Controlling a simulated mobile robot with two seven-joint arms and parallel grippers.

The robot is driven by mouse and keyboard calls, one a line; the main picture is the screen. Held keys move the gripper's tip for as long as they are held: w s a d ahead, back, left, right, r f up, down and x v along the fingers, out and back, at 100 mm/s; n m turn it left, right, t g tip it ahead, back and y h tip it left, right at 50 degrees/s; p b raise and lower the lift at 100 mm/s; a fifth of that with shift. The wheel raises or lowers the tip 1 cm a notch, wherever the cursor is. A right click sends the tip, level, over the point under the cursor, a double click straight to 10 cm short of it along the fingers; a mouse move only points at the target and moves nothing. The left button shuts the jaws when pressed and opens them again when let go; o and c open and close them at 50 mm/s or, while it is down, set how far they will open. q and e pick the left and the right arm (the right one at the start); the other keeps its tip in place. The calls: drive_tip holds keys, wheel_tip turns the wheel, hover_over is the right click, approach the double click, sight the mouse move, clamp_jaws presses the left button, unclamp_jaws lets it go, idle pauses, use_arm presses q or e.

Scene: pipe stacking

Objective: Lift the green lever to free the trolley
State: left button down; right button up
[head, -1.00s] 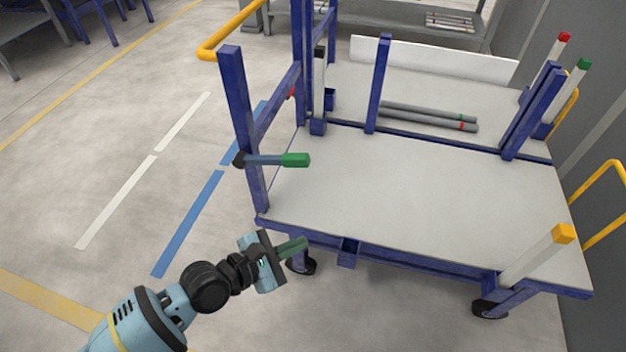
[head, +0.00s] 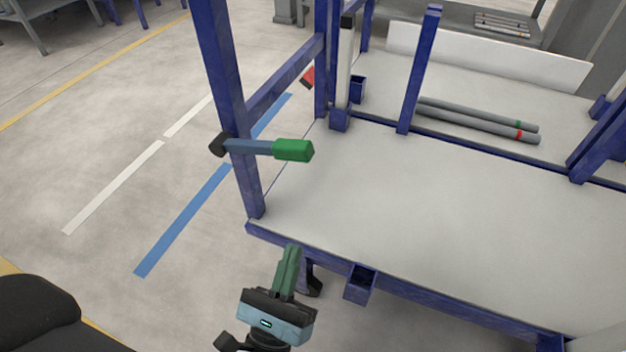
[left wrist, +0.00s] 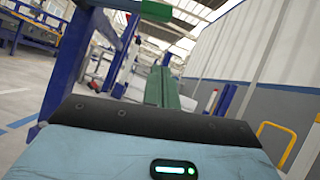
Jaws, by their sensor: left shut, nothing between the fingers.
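The green lever (head: 293,150) sticks out to the right from the trolley's left blue post, on a blue-grey arm with a dark pivot. It lies about level. My left gripper (head: 292,252) is below the lever and in front of the trolley's near edge, its green fingers shut, empty and pointing up. It does not touch the lever. In the left wrist view the shut fingers (left wrist: 162,85) point ahead, and the lever's green end (left wrist: 157,10) shows at the top edge. The trolley (head: 400,215) has a pale deck and a blue frame. My right gripper is out of view.
Two grey pipes (head: 470,117), with red and green bands, lie on the deck behind the trolley. A blue upright post (head: 420,70) stands before them. A blue socket (head: 360,283) juts from the trolley's near edge. The floor at left is clear.

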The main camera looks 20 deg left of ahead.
sight(262, 148)
use_arm(q)
drive_tip(key=shift+s+a+f+n+y, duration=0.1)
drive_tip(key=shift+a+f+n+y, duration=0.1)
drive_tip(key=shift+n+y, duration=0.3)
drive_tip(key=shift+s+a+f+n+y, duration=0.15)
drive_tip(key=shift+n+y, duration=0.15)
drive_tip(key=shift+y, duration=0.3)
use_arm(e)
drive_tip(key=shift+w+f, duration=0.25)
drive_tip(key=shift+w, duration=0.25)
use_arm(q)
drive_tip(key=shift+w+r, duration=0.15)
drive_tip(key=s+r+p+x, duration=0.1)
drive_tip(key=r+x, duration=0.1)
drive_tip(key=x, duration=1)
drive_tip(key=shift+a+r+p, duration=0.35)
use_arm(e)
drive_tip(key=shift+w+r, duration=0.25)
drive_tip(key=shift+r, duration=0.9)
